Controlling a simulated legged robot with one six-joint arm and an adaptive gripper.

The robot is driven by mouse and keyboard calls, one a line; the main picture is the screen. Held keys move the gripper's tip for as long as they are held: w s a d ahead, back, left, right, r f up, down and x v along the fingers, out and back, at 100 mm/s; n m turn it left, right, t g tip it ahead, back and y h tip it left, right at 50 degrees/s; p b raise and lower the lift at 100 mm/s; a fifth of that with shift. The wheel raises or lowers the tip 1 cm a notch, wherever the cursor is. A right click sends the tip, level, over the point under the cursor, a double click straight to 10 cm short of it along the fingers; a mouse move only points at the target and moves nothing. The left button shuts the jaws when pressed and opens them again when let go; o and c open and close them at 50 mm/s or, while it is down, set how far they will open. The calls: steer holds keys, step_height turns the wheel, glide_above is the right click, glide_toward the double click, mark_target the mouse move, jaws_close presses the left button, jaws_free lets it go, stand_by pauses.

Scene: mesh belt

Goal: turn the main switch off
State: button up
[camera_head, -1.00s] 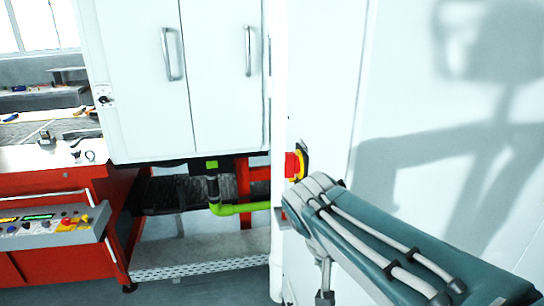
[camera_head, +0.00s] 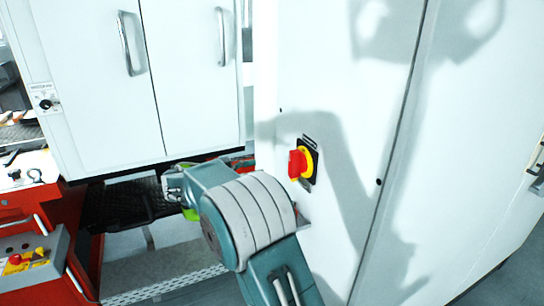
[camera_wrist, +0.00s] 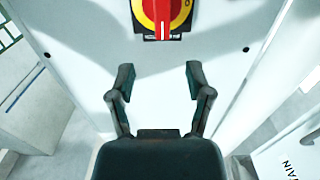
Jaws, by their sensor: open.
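The main switch (camera_head: 301,162) is a red rotary handle on a yellow ring and black plate, on the white cabinet face, right of my arm in the head view. In the wrist view the switch (camera_wrist: 164,14) is at the top edge, partly cut off, its red handle upright with a white mark at its lower end. My gripper (camera_wrist: 158,80) is open and empty in the wrist view. Its two fingers point toward the panel below the switch, apart from it. In the head view my arm hides most of the gripper's surroundings.
The white cabinet face (camera_head: 335,80) is flat around the switch. Cabinet doors with handles (camera_head: 131,43) stand at the left. A red bench with a grey button box (camera_head: 32,262) is at lower left. A black key-type knob (camera_head: 45,103) is on the left cabinet.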

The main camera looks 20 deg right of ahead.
mark_target(290, 159)
steer(key=d, duration=1.2)
steer(key=shift+w+f, duration=0.1)
steer(key=shift+w, duration=0.3)
steer(key=shift+a, duration=0.4)
jaws_close()
